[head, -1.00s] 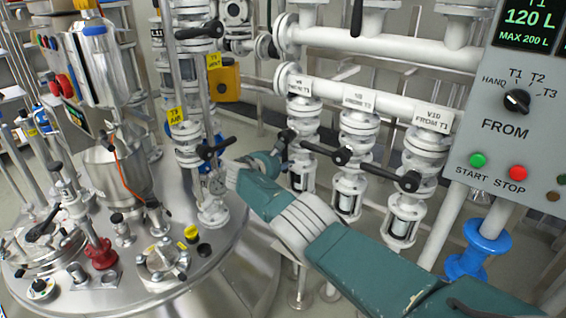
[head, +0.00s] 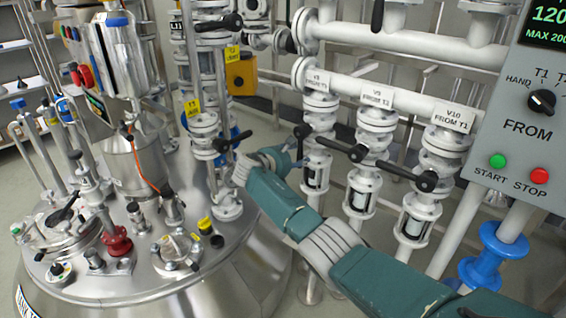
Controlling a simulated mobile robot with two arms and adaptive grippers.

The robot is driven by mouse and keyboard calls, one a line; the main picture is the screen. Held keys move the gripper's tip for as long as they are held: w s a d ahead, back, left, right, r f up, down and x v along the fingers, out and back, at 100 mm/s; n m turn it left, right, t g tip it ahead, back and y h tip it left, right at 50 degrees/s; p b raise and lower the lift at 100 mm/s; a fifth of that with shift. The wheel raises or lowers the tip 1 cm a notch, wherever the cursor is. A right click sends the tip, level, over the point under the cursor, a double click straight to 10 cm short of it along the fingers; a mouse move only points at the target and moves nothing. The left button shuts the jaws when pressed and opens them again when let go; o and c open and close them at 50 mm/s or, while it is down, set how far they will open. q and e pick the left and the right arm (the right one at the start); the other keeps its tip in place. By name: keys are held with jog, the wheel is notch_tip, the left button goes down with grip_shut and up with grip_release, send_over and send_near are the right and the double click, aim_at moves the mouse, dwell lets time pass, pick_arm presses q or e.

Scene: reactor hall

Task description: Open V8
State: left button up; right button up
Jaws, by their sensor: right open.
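My right gripper (head: 290,154), at the end of the teal arm, is just below and left of this hub. It is open. The fingers are small and partly hidden by the wrist, so I cannot tell whether they touch the lever. My left gripper is not in view.
The V9 lever (head: 342,148) and V10 lever (head: 408,173) point left, close above my right arm. A steel reactor lid (head: 125,275) with fittings stands left, its black-handled valve (head: 232,140) near my wrist. A control panel (head: 530,110) stands right.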

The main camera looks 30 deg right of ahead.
jog(key=v, duration=0.9)
jog(key=shift+f, duration=0.2)
